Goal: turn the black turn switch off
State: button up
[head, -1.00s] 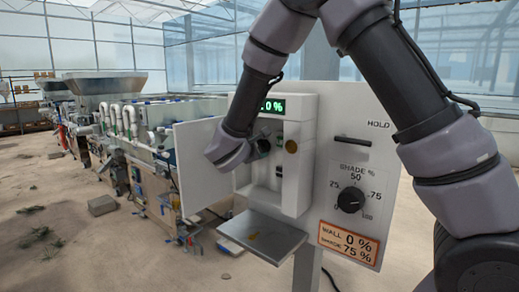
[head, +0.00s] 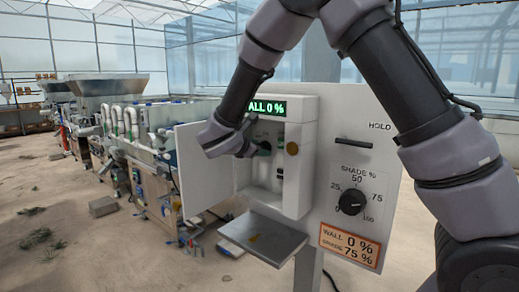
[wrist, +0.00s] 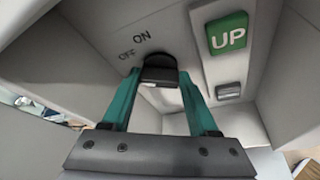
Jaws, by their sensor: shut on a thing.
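The black turn switch (wrist: 160,70) sits on the pale panel inside the open control box (head: 305,180), with the words ON and OFF printed above and to its left in the wrist view. My gripper (wrist: 160,82) has its teal fingers closed on either side of the switch. In the head view my gripper (head: 262,148) reaches into the box from the left, and the switch is too small and covered to make out. I cannot tell from the frames which word the switch points to.
A green UP button (wrist: 228,34) and a small grey part (wrist: 229,91) are right of the switch. The box door (head: 196,165) stands open at the left. A shelf (head: 263,238) juts out below. A shade dial (head: 351,203) and a green display (head: 266,107) are nearby.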

jog(key=o, duration=1.4)
jog(key=v, duration=1)
jog(key=shift+s+a+r, duration=0.1)
jog(key=shift+s+a, duration=0.1)
jog(key=shift+s, duration=0.15)
jog(key=shift+s+a, duration=0.1)
